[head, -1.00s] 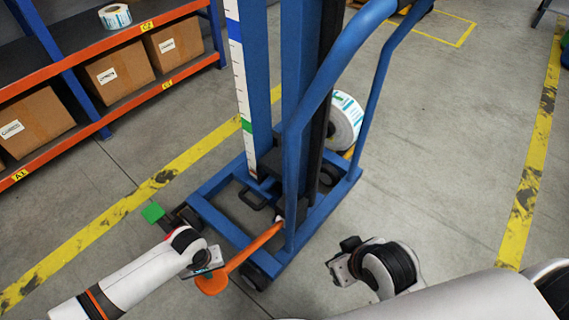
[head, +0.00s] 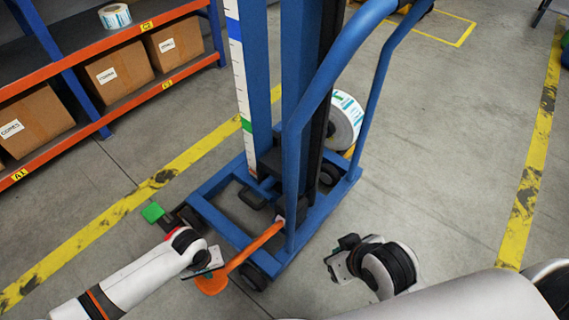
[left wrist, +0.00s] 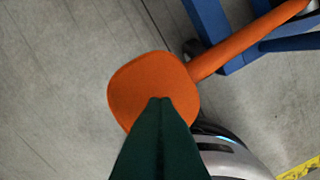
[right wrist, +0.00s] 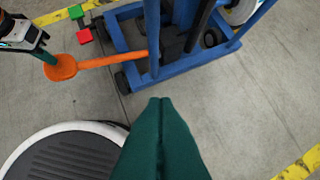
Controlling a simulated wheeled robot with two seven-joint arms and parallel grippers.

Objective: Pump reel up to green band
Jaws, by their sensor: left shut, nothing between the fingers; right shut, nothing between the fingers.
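The orange foot pedal (head: 212,284) sits on a lever at the front of the blue lift. My left gripper (left wrist: 160,100) is shut and empty, its green fingertips over the pedal pad; contact is hard to tell. The right wrist view shows this gripper (right wrist: 46,56) at the pad too. The white scale (head: 240,85) on the mast has a green band (head: 247,125). The black carriage (head: 270,163) is low on the mast, below that band. A white label reel (head: 345,120) shows behind the mast. My right gripper (right wrist: 160,102) is shut and empty, apart from the lift.
Green (head: 152,212) and red (right wrist: 83,36) pedals stand left of the orange lever. A shelf with boxes (head: 118,75) is at the left. The blue handle (head: 340,65) rises before the mast. The floor at the right is clear.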

